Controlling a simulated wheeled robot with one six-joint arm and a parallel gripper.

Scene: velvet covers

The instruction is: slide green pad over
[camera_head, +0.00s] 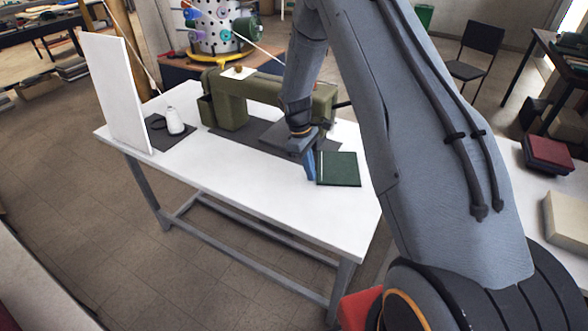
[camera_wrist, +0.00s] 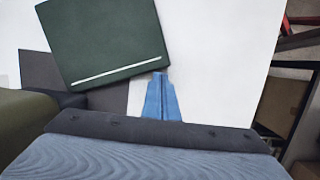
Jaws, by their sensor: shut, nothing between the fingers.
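The green pad (camera_head: 339,169) lies flat on the white table, near its right end. It is a dark green square with a thin white line along one edge. In the wrist view the pad (camera_wrist: 105,40) fills the upper left, its white-lined edge facing my gripper. My gripper (camera_head: 310,178) points down just left of the pad, at that lined edge. In the wrist view its blue fingers (camera_wrist: 160,78) are together and empty, their tips close to the pad's corner. I cannot tell whether they touch it.
An olive sewing machine (camera_head: 232,103) stands on a dark mat behind my gripper. A white cone of thread (camera_head: 175,121) and an upright white panel (camera_head: 115,90) are at the table's left end. The table's front part (camera_head: 240,182) is bare.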

